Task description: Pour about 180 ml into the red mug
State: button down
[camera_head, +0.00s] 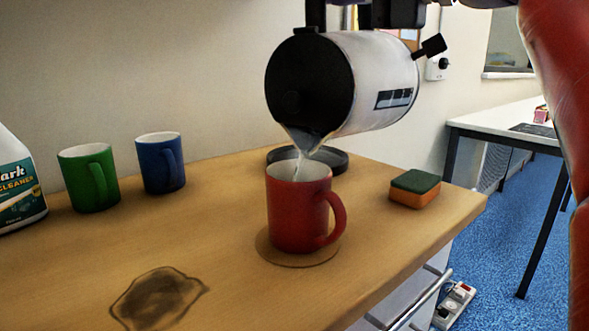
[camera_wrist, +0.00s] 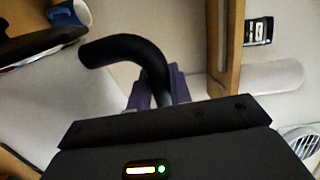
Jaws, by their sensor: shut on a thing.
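A white kettle (camera_head: 375,75) with a black lid (camera_head: 308,82) is tipped over the red mug (camera_head: 297,215), its spout down and to the left. A thin stream of liquid (camera_head: 299,165) runs from the spout into the mug. The mug stands upright on a round cork coaster (camera_head: 298,258), handle to the right; its fill level cannot be read. My gripper (camera_wrist: 160,90) is shut on the kettle's black handle (camera_wrist: 125,50) in the wrist view. In the head view the grip is mostly cut off at the top.
A green mug (camera_head: 90,180), a blue mug (camera_head: 161,163) and a cleaner bottle (camera_head: 16,185) stand at the left. A round black base (camera_head: 335,160) is behind the red mug. A sponge (camera_head: 414,188) lies right, near the counter edge. A dark stain (camera_head: 160,297) marks the front.

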aim_at(367, 24)
jog(key=shift+s+r, duration=0.1)
jog(key=w+d+f+m, duration=0.1)
jog(key=w, duration=0.1)
jog(key=w+d+m+p, duration=0.1)
jog(key=w+d, duration=0.1)
jog(key=w+d+f+m, duration=0.1)
jog(key=d, duration=0.1)
jog(key=shift+w+f+m, duration=0.3)
jog(key=shift+w+f, duration=0.05)
jog(key=shift+w, duration=0.05)
jog(key=shift+f, duration=0.1)
jog(key=shift+w+d+f+m+p, duration=0.3)
jog(key=shift+w+f+m+p, duration=0.1)
jog(key=shift+f+m, duration=0.1)
jog(key=shift+w, duration=0.1)
dwell(0.4)
